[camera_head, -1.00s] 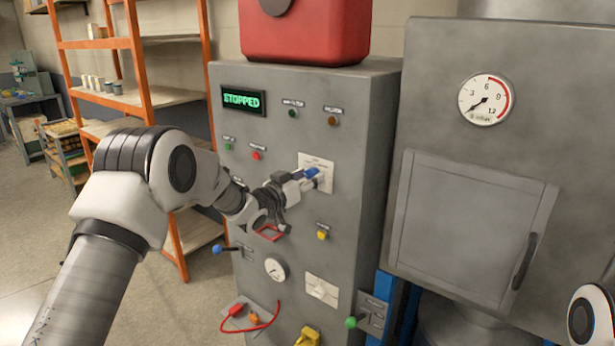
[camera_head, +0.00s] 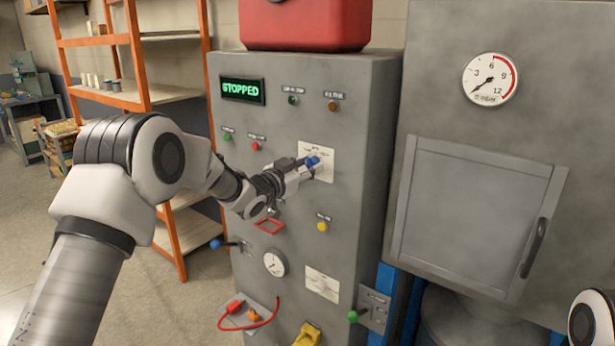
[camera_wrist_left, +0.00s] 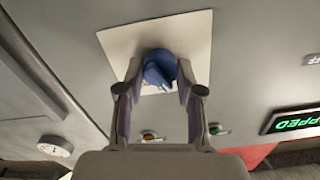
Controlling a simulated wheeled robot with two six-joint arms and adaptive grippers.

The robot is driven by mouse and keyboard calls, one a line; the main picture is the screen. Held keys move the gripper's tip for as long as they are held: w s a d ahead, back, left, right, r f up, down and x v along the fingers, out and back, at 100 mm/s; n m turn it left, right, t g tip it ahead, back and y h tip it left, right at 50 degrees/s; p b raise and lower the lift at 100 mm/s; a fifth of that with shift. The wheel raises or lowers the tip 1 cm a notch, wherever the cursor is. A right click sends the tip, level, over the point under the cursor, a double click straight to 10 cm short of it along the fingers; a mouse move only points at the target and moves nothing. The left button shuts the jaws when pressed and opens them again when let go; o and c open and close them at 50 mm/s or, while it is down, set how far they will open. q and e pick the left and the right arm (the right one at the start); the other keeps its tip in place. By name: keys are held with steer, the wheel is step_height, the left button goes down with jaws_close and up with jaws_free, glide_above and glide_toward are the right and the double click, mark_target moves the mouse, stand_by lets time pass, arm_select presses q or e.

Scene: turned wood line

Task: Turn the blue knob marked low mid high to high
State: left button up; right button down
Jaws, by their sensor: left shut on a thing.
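The blue knob (camera_head: 313,161) sits on a pale label plate (camera_head: 326,172) on the front of the grey control cabinet. My left gripper (camera_head: 308,165) reaches it from the left and is shut on it. In the left wrist view the blue knob (camera_wrist_left: 158,68) lies between the two fingers (camera_wrist_left: 158,82), with the plate (camera_wrist_left: 192,32) behind it. The plate's markings are too small to read, and I cannot tell which mark the knob points to. Only a piece of my right arm shows at the lower right edge; its gripper is out of view.
The cabinet display (camera_head: 242,89) reads STOPPED. Around the knob are a red button (camera_head: 255,146), a yellow button (camera_head: 322,227), a gauge (camera_head: 274,263) and a blue-tipped lever (camera_head: 216,244). A grey chamber with a door (camera_head: 475,215) stands right; orange shelving (camera_head: 140,60) stands left.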

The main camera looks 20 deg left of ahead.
arm_select(q)
steer(key=m+b, duration=1)
steer(key=b, duration=0.1)
steer(key=shift+f+m, duration=0.3)
steer(key=shift+m, duration=0.1)
steer(key=shift+r+m+b, duration=0.15)
steer(key=shift+m+b, duration=1.3)
steer(key=shift+m, duration=0.25)
steer(key=o, duration=1.1)
steer(key=shift+d, duration=0.1)
steer(key=shift+o, duration=0.2)
steer(key=v, duration=1.2)
steer(key=shift+r, duration=0.1)
